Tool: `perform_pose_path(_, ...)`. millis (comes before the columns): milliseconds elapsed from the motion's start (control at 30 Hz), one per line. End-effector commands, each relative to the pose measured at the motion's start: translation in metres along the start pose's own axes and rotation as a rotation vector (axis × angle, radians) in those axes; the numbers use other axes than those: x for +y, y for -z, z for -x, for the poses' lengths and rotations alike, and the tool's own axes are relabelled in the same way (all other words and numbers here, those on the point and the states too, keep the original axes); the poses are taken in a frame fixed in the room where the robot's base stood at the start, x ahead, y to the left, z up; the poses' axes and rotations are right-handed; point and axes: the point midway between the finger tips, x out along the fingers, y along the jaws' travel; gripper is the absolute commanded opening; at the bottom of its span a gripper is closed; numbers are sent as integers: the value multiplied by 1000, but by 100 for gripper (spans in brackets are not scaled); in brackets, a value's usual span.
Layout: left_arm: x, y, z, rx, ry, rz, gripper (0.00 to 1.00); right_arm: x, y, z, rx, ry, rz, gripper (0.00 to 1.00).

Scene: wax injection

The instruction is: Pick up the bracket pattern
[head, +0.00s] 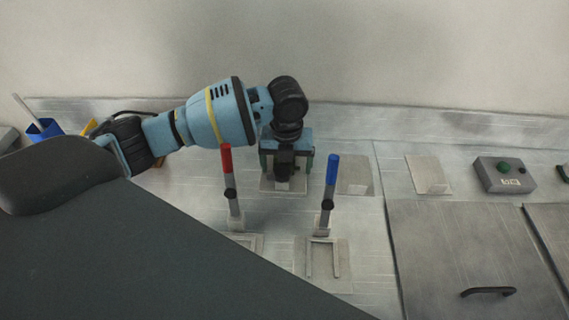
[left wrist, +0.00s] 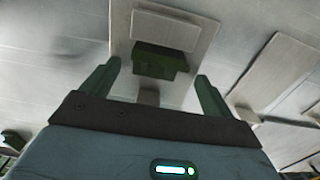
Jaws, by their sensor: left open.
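The bracket pattern, a dark green piece (left wrist: 160,62), lies on a pale plate (left wrist: 122,28) in the left wrist view, against a paler raised block. My left gripper (left wrist: 157,72) is open, with one green finger on either side of the piece and visible space between. I cannot tell how high the fingers are above the plate. In the head view, my left gripper (head: 285,165) points down over the same plate (head: 283,187) and hides the pattern. My right gripper is not in view.
A red-handled lever (head: 227,160) and a blue-handled lever (head: 332,170) stand upright just in front, left and right of my gripper. A flat plate (head: 355,176) lies right of it. A grey button box (head: 505,175) stands farther right. A blue cup (head: 45,130) is at far left.

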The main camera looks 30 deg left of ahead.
Motion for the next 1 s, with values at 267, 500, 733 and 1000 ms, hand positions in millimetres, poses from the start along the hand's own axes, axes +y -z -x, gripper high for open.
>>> perform_pose_path(267,0,0,0,0,0,0,72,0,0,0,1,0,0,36)
perform_pose_path(500,0,0,1,0,0,0,40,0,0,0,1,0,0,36)
perform_pose_path(733,0,0,2,-1,1,1,36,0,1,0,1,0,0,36)
perform_pose_path(1000,-1,-1,35,-4,3,1,36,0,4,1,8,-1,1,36)
